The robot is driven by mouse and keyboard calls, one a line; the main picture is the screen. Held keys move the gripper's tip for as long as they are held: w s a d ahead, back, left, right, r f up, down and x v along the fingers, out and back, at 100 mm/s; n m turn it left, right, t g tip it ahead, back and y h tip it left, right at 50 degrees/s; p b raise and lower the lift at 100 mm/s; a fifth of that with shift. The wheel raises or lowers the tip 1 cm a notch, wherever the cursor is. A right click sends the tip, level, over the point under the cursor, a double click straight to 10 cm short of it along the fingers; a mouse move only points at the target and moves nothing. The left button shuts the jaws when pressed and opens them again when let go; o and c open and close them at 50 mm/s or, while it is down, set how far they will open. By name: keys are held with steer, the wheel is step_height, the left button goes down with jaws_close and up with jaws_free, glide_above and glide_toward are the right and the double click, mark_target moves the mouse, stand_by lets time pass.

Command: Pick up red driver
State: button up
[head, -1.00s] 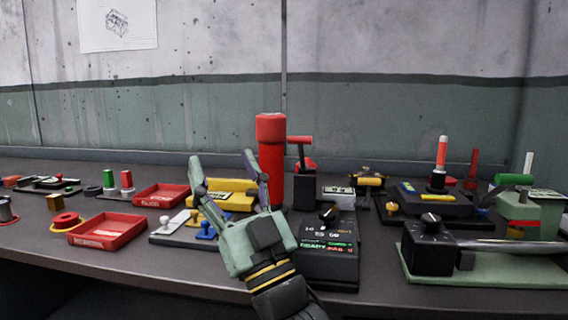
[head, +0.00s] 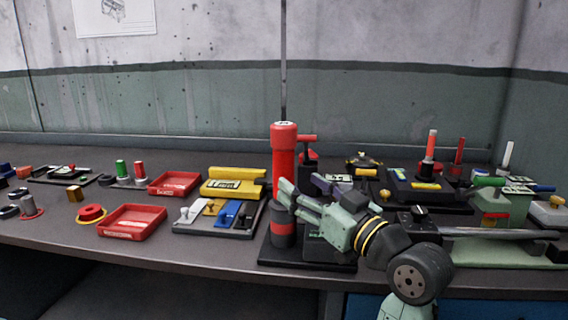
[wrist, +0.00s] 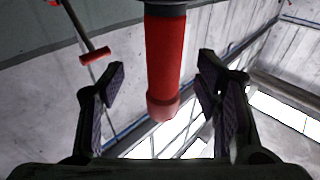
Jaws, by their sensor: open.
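The red driver (head: 284,150) is a thick red cylinder with a wider red cap, standing upright on the bench. Its dark lower body has a red band and sits on a black base. My gripper (head: 299,187) is open at its right side, about mid-height, with the fingers pointing left toward it. In the wrist view, the driver (wrist: 164,70) shows between the two spread finger pads, with clear space on both sides. I cannot tell how deep it is between the fingers.
A red T-handle (head: 306,139) stands close behind on the right. A tray of coloured keys (head: 184,224) and a yellow box (head: 232,187) lie to the left, with red trays (head: 132,222) further left. A green-based device (head: 510,250) is at the right. The bench's front edge is near.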

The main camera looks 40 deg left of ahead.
mark_target(290, 178)
steer(key=x, duration=0.2)
steer(key=p+x, duration=0.1)
steer(key=x, duration=0.1)
steer(key=p+x, duration=0.1)
steer(key=shift+s+a+r, duration=0.1)
steer(key=shift+s+a, duration=0.1)
steer(key=shift+a, duration=0.25)
steer(key=shift+w+a, duration=0.1)
steer(key=shift+a, duration=0.1)
steer(key=shift+c, duration=0.4)
jaws_close()
